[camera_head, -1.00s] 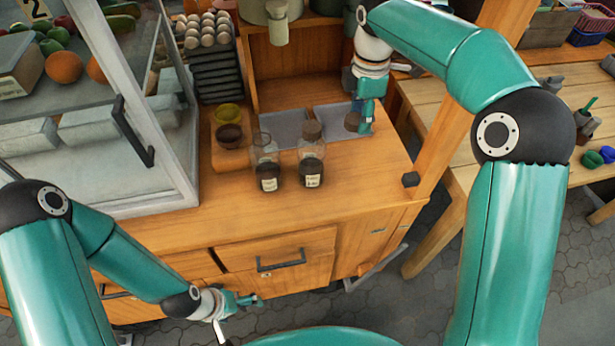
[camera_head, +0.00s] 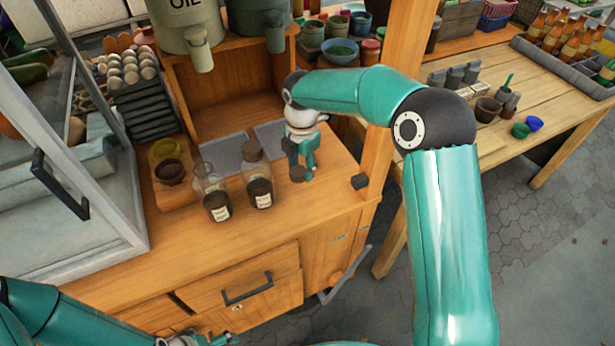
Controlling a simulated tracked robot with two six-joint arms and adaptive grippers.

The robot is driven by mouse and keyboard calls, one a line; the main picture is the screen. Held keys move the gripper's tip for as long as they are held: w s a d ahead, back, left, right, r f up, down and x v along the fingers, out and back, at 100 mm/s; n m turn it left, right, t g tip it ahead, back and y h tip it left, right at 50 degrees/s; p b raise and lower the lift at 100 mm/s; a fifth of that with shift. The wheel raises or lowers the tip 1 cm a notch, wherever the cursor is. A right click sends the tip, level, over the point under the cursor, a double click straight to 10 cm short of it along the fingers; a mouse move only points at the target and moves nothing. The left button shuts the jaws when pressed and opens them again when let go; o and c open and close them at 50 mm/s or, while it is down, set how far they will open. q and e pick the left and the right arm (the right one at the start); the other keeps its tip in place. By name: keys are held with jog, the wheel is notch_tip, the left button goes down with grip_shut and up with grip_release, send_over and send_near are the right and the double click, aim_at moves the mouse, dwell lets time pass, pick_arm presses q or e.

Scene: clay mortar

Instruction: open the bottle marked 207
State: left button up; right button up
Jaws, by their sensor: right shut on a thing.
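Two clear glass bottles with dark contents and small pale labels stand upright on the wooden counter: a left bottle (camera_head: 211,192) and a right bottle (camera_head: 258,185). The label writing is too small to read, so I cannot tell which is 207. The left bottle's top looks clear and uncapped; the right bottle has a brownish cap (camera_head: 251,150). My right gripper (camera_head: 299,171) is right of the right bottle, apart from it, shut on a round brown piece (camera_head: 297,174) that looks like a lid. My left gripper (camera_head: 218,339) is cut by the bottom edge; its jaws are unclear.
Two shallow grey trays (camera_head: 226,152) lie behind the bottles. Yellow and dark bowls (camera_head: 168,170) stand on a board at left. A glass case (camera_head: 75,190) borders the counter's left side, a wooden post (camera_head: 382,125) its right. The counter front is clear.

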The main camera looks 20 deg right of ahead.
aim_at(302, 187)
jog(key=shift+f, duration=2.65)
jog(key=shift+f, duration=0.1)
jog(key=o, duration=1.3)
